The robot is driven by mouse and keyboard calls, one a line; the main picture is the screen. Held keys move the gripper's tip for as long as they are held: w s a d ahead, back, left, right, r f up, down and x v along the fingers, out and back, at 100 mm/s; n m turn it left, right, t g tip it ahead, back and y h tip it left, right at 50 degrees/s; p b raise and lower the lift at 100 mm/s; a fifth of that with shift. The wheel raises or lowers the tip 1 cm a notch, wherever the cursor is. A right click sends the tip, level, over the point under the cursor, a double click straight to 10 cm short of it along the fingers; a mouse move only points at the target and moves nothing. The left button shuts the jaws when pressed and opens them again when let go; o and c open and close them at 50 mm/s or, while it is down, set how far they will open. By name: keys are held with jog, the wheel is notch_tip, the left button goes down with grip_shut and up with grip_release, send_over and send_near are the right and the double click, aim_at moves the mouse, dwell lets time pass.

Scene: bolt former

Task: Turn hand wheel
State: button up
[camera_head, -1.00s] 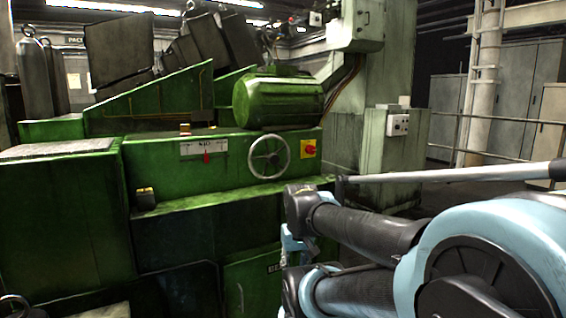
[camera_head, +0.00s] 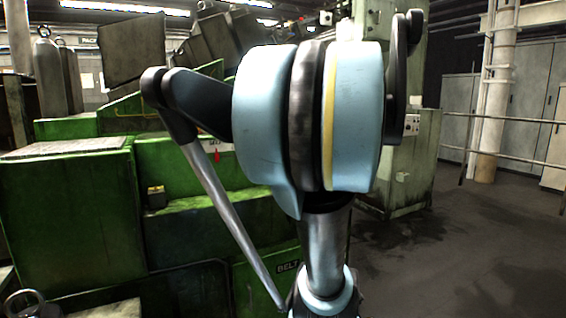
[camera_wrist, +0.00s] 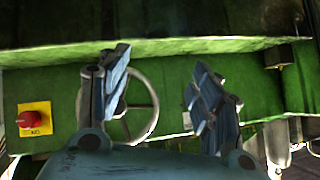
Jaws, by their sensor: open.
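The hand wheel (camera_wrist: 155,106) is a thin pale ring on the green machine's face, in the left half of the wrist view. My gripper (camera_wrist: 158,75) is open and empty in front of it. Its left finger overlaps the wheel and hides part of the rim and hub. I cannot tell whether any finger touches the wheel. In the head view my own arm hides the wheel, and the gripper is not visible there.
The green machine (camera_head: 65,205) fills the left of the head view. A red knob on a yellow plate (camera_wrist: 34,119) is left of the wheel in the wrist view. A small dark box (camera_head: 157,196) sits on the machine's ledge. Open floor (camera_head: 450,240) lies to the right.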

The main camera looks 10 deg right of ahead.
jog(key=w+d+r+t, duration=0.4)
jog(key=w+d+r, duration=0.3)
jog(key=r, duration=0.2)
jog(key=x, duration=1.1)
jog(key=f+x, duration=0.1)
jog(key=x, duration=0.5)
jog(key=shift+f, duration=0.2)
grip_shut()
